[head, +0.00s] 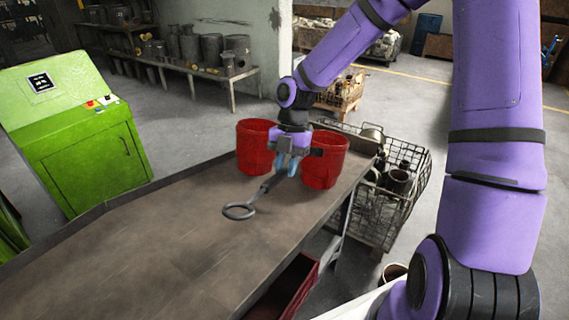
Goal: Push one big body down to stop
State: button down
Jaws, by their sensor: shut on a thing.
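My gripper (287,163) points down over the far part of the brown table (150,250). It is shut on the handle end of a dark grey tool with a round open ring (238,211). The tool's handle slants from the fingers down and left to the ring. The ring is near the table top; I cannot tell whether it touches. A red bucket (254,148) stands behind and left of my gripper, and another red bucket (322,160) stands to its right. I cannot see into either bucket clearly. I cannot make out a big body on the table.
A green control cabinet (85,160) with buttons stands at the left. A wire cage (400,195) with metal parts is right of the table. A red tray (285,290) sits below the table's front edge. The near table top is bare. A back shelf (185,75) holds dark cylinders.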

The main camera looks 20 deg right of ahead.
jog(key=shift+f, duration=7.4)
jog(key=shift+w+d+f, duration=0.9)
jog(key=shift+w+d, duration=1.4)
jog(key=shift+d, duration=0.9)
jog(key=shift+w+d+f, duration=0.95)
jog(key=shift+w+d, duration=1.3)
jog(key=shift+d, duration=0.95)
jog(key=shift+w+d+f, duration=0.9)
jog(key=shift+w+d, duration=1.4)
jog(key=shift+d, duration=0.9)
jog(key=c, duration=1.6)
grip_release()
grip_shut()
